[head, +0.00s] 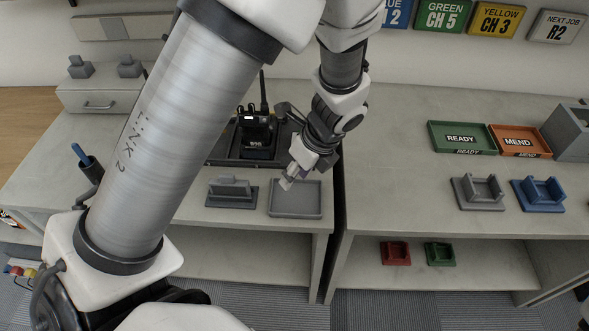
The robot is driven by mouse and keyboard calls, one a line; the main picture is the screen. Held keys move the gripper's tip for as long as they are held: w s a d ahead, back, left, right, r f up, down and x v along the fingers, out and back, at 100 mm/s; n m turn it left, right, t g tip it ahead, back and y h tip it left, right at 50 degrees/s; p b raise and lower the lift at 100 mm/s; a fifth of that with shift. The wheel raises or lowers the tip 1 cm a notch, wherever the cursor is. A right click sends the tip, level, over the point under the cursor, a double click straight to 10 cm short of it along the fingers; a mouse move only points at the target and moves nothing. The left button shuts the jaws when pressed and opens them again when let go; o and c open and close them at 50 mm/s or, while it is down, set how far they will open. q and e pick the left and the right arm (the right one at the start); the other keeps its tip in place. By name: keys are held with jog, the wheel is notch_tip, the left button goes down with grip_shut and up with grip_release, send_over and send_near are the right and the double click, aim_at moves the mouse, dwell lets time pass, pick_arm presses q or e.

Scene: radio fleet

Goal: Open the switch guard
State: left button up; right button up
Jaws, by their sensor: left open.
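My left arm comes in from the left and crosses the view. Its gripper (289,179) is open and points down over the back left part of a shallow grey tray (297,210). I see nothing between its fingers. A black radio (256,134) with an upright antenna stands in a dark holder behind and left of the gripper. I cannot make out a switch guard. It may be too small or hidden behind my arm. My right gripper is not in view.
A grey stand (232,191) sits left of the tray. A green READY tray (462,138), an orange MEND tray (520,141), a grey cradle (478,192) and a blue cradle (538,194) are on the right table. Free tabletop lies right of the gap between tables.

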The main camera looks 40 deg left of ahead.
pick_arm(q)
jog(key=shift+s+d+f, duration=0.1)
jog(key=shift+s+f, duration=0.15)
jog(key=shift+s, duration=0.1)
